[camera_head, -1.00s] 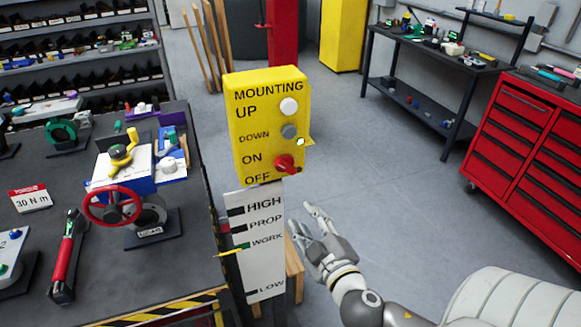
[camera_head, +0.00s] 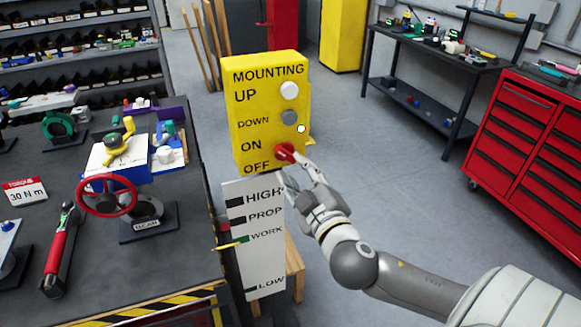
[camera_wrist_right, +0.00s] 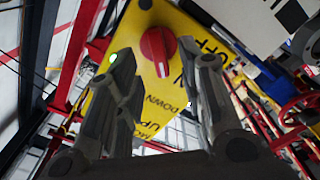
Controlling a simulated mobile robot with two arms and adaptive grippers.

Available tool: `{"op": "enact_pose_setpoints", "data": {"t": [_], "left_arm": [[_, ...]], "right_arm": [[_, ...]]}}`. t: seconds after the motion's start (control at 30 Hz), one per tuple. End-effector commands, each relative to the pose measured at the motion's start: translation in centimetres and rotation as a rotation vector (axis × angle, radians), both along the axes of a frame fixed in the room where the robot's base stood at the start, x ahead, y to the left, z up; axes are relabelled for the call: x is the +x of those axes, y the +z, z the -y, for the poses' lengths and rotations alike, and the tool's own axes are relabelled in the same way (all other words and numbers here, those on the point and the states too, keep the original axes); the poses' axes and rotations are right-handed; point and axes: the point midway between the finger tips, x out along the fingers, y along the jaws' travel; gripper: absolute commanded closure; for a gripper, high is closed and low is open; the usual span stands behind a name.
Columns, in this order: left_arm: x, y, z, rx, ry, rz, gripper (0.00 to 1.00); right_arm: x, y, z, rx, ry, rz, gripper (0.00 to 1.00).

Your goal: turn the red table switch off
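The red table switch (camera_head: 284,152) is a round knob between ON and OFF, low on the yellow MOUNTING panel (camera_head: 240,130). My right gripper (camera_head: 295,170) is open, with its fingertips just at the knob's right and lower side in the head view. In the right wrist view the knob (camera_wrist_right: 157,48) shows in the gap between the two open fingers (camera_wrist_right: 165,75), beyond their tips. I cannot tell whether a finger touches it. My left gripper is out of view.
Above the knob are a white button (camera_head: 289,91) and a grey button (camera_head: 289,117). A white height scale (camera_head: 262,262) stands below the panel. The dark workbench (camera_head: 190,235) with a red handwheel (camera_head: 107,196) is at left. A red tool cabinet (camera_head: 520,150) stands right; the floor between is clear.

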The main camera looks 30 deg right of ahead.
Motion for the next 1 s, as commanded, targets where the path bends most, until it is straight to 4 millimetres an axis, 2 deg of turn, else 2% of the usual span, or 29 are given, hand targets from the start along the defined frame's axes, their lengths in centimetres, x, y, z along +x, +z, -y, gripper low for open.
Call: {"op": "enact_pose_setpoints", "data": {"t": [0.03, 0.3, 0.73, 1.0], "left_arm": [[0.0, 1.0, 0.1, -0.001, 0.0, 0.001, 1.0], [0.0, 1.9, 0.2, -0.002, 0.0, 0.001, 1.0], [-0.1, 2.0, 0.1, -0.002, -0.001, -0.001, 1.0], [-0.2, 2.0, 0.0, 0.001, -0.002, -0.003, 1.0]], "right_arm": [[0.9, 0.6, 0.3, -0.003, -0.002, 0.0, 0.64], [3.8, 0.4, 0.9, -0.001, -0.002, -0.001, 0.64], [4.4, 0.2, 1.1, 0.0, -0.001, -0.001, 0.64], [4.4, 0.2, 1.1, 0.0, -0.001, -0.001, 0.99]]}}
